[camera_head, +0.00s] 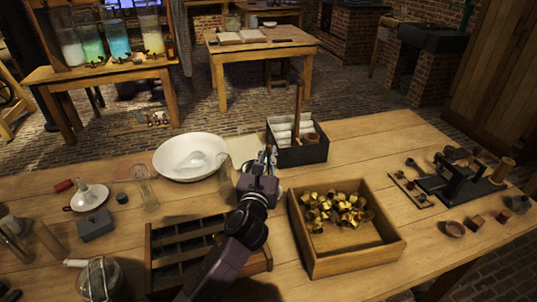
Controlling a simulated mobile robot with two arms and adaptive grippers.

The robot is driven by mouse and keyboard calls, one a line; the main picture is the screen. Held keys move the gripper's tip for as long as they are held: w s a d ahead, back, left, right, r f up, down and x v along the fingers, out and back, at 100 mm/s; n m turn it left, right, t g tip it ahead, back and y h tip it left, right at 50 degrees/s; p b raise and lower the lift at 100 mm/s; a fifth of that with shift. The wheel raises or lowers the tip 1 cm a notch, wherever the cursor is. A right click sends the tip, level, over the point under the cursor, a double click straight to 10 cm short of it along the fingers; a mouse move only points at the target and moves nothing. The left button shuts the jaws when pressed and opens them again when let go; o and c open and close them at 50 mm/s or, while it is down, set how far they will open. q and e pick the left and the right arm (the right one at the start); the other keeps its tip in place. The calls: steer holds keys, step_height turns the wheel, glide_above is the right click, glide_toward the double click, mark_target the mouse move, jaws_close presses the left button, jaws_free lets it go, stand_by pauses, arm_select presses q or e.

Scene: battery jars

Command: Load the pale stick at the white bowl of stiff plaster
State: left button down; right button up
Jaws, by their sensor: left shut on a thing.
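The white bowl (190,141) stands at the back of the near table, left of the middle. A pale, whitish mass (194,161) lies in it. My left gripper (267,160) is to the right of the bowl, apart from it, in front of the black box. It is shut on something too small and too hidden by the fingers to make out. I cannot clearly pick out the pale stick. My right gripper is not in view.
A black box (304,155) with white rolls and an upright brown stick (297,108) stands just behind the gripper. A clear glass cylinder (145,190) stands front left of the bowl. A wooden tray (347,264) of brass pieces and a dark compartmented rack (160,274) are nearer.

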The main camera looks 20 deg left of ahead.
mark_target(268, 145)
arm_select(q)
steer(key=shift+f, duration=0.45)
steer(key=shift+f+b, duration=0.15)
steer(key=shift+b, duration=0.15)
stand_by(0.5)
step_height(268, 145, up, 7)
steer(key=p, duration=0.8)
stand_by(0.7)
